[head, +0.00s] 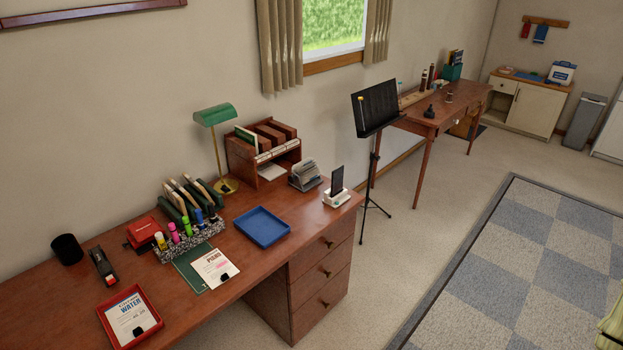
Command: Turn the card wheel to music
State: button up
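The card wheel (305,174) looks like a small rotary file with a fan of pale cards. It stands near the back edge of the brown desk (320,225), between the wooden letter organizer and a white phone stand. The lettering on its cards is too small to read, so I cannot tell which section faces front. My gripper is not in view.
A blue tray (261,227) lies in front of the card wheel. A phone on a white stand (336,190) is to its right. The wooden organizer (263,152) and green lamp (214,114) are to its left. A music stand (374,115) stands beyond the desk. Carpet (440,240) is clear at right.

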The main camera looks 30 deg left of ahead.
aim_at(306, 170)
jog(key=i, duration=1.15)
jog(key=u, duration=2.5)
